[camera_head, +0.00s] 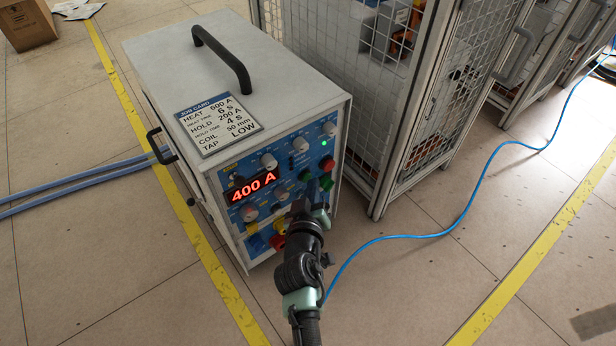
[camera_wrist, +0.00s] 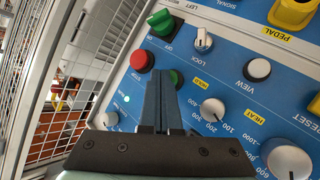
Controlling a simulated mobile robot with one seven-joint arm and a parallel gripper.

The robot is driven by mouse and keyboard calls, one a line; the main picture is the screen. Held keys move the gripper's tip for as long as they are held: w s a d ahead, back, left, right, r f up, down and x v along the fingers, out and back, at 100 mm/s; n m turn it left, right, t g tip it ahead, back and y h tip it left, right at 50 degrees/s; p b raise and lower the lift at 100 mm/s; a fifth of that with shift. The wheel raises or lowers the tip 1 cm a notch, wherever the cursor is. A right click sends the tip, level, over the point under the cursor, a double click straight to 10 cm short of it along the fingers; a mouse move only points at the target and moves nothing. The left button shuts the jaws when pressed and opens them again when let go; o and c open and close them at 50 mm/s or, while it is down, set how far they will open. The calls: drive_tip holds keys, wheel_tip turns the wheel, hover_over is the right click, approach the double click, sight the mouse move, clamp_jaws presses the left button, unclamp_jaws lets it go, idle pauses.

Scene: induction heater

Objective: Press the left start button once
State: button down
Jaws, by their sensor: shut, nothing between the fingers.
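The heater's blue control panel (camera_head: 258,177) faces me in the head view. A green button (camera_head: 306,174) sits left of a red button (camera_head: 327,164). In the wrist view, where the panel lettering is upside down, the green button (camera_wrist: 178,77) is partly hidden behind my fingertips, and the red button (camera_wrist: 140,60) is left of it. My gripper (camera_wrist: 160,75) is shut and empty, its tips pointing at the panel beside the green button. I cannot tell whether they touch it. In the head view my gripper (camera_head: 300,207) is in front of the panel's lower part.
The display (camera_head: 252,187) reads 400 A. A job card (camera_head: 218,124) lies on top. A mesh cage (camera_head: 345,70) stands right of the heater.

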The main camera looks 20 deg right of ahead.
drive_tip(key=shift+s+d, duration=0.2)
drive_tip(key=shift+s, duration=0.4)
drive_tip(key=shift+s+d+p, duration=0.3)
drive_tip(key=shift+s+p, duration=0.3)
drive_tip(key=shift+s, duration=0.2)
drive_tip(key=shift+s+d+p, duration=0.25)
drive_tip(key=shift+s+p, duration=0.3)
drive_tip(key=shift+s, duration=0.2)
drive_tip(key=shift+s+d+p, duration=0.3)
drive_tip(key=shift+s+p, duration=0.3)
drive_tip(key=shift+s, duration=0.2)
